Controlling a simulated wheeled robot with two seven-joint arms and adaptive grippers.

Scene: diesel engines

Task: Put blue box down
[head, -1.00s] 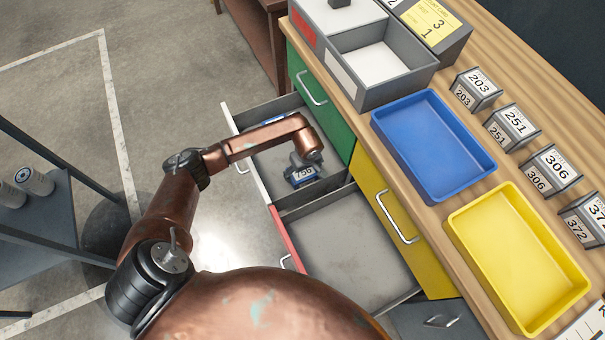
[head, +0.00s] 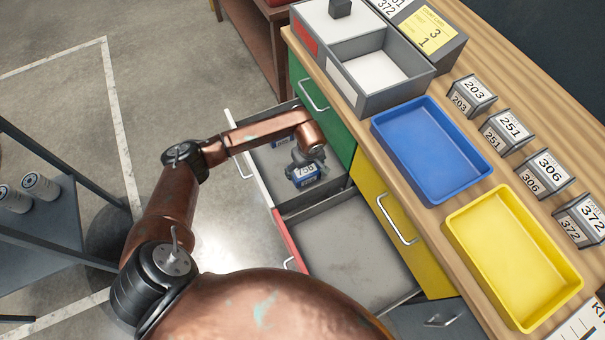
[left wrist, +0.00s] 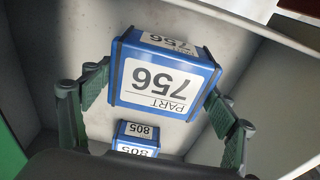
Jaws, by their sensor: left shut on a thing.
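The blue box (head: 307,173), labelled 756, is held in my left gripper (head: 305,160), inside or just above the open drawer with the white front (head: 250,165). In the left wrist view the blue box (left wrist: 165,75) sits between the two green-grey fingers of my left gripper (left wrist: 163,100), which touch its sides. Whether its underside touches the drawer floor, I cannot tell. A second blue box (left wrist: 138,138), labelled 805, lies on the drawer floor; my arm partly hides it in the head view (head: 283,138). My right gripper is not in view.
An empty open drawer with a red front (head: 345,250) is next to it. The workbench carries a blue tray (head: 432,150), a yellow tray (head: 513,258), a grey bin (head: 380,75) and several numbered blocks (head: 508,133). A dark shelf (head: 40,225) stands at left.

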